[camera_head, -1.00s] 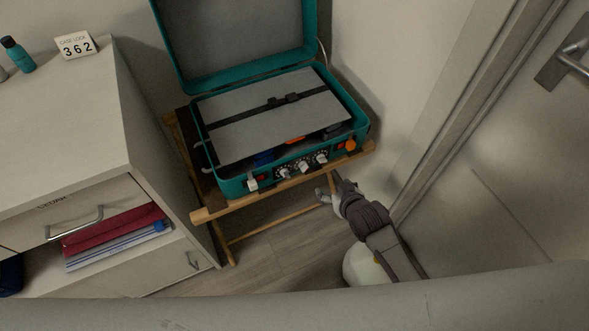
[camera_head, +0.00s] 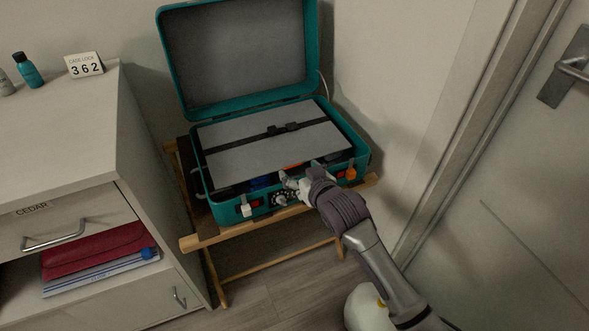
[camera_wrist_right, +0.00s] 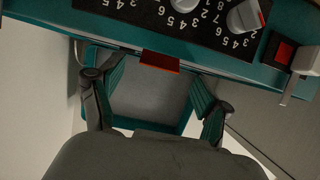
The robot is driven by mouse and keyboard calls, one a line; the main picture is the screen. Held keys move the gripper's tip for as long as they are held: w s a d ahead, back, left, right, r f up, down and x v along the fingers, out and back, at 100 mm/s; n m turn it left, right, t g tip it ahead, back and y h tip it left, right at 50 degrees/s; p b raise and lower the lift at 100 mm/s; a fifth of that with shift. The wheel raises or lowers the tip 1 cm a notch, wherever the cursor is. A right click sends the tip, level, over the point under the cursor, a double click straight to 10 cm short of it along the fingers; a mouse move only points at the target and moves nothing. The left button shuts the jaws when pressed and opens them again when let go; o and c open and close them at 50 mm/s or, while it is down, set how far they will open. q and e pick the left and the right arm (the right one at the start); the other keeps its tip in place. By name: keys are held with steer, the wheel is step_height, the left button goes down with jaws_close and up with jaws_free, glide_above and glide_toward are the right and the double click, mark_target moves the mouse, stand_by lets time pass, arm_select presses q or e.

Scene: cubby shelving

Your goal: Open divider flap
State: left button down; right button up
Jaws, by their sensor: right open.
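A teal case (camera_head: 365,158) stands open, its grey-lined lid (camera_head: 245,65) tilted back. The flat grey divider flap (camera_head: 235,161) lies down across the case, with a black strap (camera_head: 255,137) and buckle over it. An orange tab (camera_head: 292,166) shows at the flap's front edge; an orange-red tab also shows in the right wrist view (camera_wrist_right: 160,61). My right gripper (camera_head: 299,180) is open at the case's front edge, close to this tab. In the wrist view its fingers (camera_wrist_right: 157,82) are spread on either side of the tab, with nothing held. Contact cannot be told. My left gripper is out of view.
Number dials (camera_wrist_right: 243,16) and switches line the case front, partly hidden by my gripper. The case rests on a wooden stand (camera_head: 215,238). A white cabinet (camera_head: 75,140) stands left; a wall and door (camera_head: 530,190) bound the right.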

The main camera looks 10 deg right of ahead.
mark_target(295, 165)
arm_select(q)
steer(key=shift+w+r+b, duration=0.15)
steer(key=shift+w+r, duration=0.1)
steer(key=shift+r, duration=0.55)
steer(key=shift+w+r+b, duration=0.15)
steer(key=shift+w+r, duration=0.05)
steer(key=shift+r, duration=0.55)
arm_select(e)
steer(key=shift+x, duration=1.95)
jaws_close()
